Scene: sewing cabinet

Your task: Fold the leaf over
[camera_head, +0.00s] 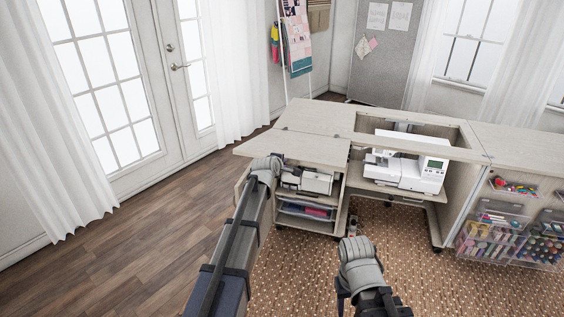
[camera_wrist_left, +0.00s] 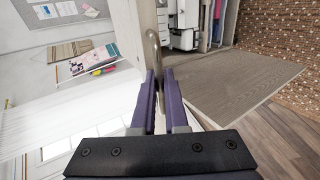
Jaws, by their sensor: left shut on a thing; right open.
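The leaf (camera_head: 300,146) is a pale wood panel level with the left part of the cabinet top. My left gripper (camera_head: 276,157) is at its front edge. In the left wrist view, the purple fingers of this gripper (camera_wrist_left: 160,97) are closed around a curved metal handle (camera_wrist_left: 152,45) beside a pale panel edge (camera_wrist_left: 135,28). The exact contact is partly hidden by the fingers. My right gripper (camera_head: 352,228) is low in the middle of the head view, open and empty, apart from the cabinet.
A white sewing machine (camera_head: 408,170) stands in the cabinet's middle bay. Under the leaf is a drawer unit (camera_head: 305,208) with a grey machine (camera_head: 308,181) above it. Clear bins (camera_head: 510,236) hang on the right panel. The wood floor (camera_head: 150,235) at left is clear.

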